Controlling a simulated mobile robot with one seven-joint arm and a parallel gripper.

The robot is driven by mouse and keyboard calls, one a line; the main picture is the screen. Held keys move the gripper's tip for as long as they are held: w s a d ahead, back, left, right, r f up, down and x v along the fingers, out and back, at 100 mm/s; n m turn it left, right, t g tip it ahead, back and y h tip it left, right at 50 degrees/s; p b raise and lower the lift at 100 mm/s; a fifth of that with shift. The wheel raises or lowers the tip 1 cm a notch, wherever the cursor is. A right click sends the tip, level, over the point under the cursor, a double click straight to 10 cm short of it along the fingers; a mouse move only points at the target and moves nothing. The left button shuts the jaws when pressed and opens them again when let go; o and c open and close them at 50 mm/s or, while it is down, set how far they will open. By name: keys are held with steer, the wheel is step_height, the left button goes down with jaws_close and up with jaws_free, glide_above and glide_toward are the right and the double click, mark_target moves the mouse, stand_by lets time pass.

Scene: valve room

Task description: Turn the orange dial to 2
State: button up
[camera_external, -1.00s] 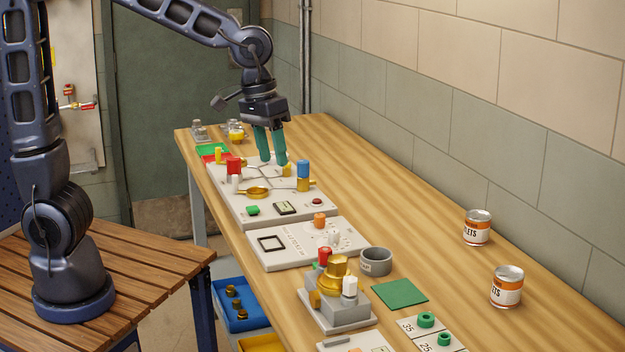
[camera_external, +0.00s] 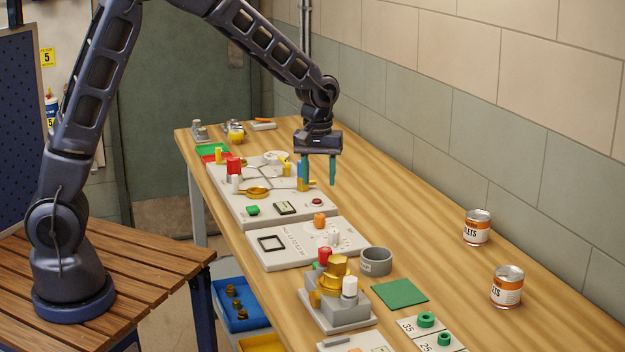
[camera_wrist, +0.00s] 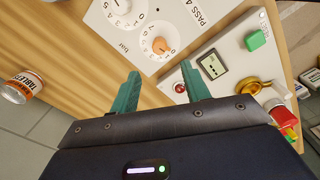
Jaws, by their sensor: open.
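The orange dial (camera_external: 319,219) is a small knob on the white panel (camera_external: 290,252) in the middle of the bench. The wrist view shows the orange dial (camera_wrist: 160,45) on a white round plate with small marks around it. I cannot tell for sure which number it points to. My gripper (camera_external: 318,182) hangs open and empty, fingers down, above and a little behind the dial. In the wrist view its green fingertips (camera_wrist: 160,71) are apart, with the dial just beyond the gap between them. Nothing touches the dial.
A white knob (camera_external: 334,237) sits beside the orange dial on the same panel. Behind stands another panel with a blue-topped post, a red button (camera_external: 317,202) and a small display (camera_external: 285,208). A grey cup (camera_external: 376,262) stands to the right. The bench on the right is mostly clear.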

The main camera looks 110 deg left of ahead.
mark_target(320, 215)
step_height(320, 215, down, 10)
steer(key=shift+w+f, duration=0.1)
steer(key=shift+f, duration=0.15)
stand_by(0.4)
steer(key=c, duration=1)
steer(key=shift+m, duration=0.4)
steer(key=m, duration=0.5)
steer(key=shift+m, duration=0.3)
steer(key=m, duration=0.5)
steer(key=shift+r, duration=0.1)
steer(key=shift+w+m, duration=0.1)
steer(key=shift+m, duration=0.2)
